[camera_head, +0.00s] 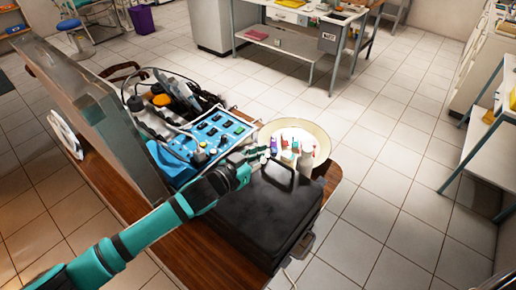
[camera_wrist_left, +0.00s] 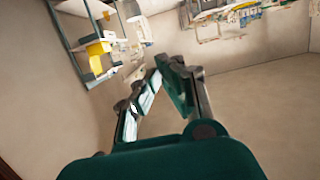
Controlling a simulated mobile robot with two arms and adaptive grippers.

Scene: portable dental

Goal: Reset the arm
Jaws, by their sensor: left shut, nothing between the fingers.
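My left arm (camera_head: 150,228) comes in from the lower left of the head view, teal and black. My right gripper is in neither view.
A brown wooden table (camera_head: 190,262) carries the open case with its upright lid (camera_head: 100,110). Bottles stand in the bowl. A steel table (camera_head: 300,22) stands behind, and white shelves (camera_head: 495,150) stand at right. Tiled floor between is clear.

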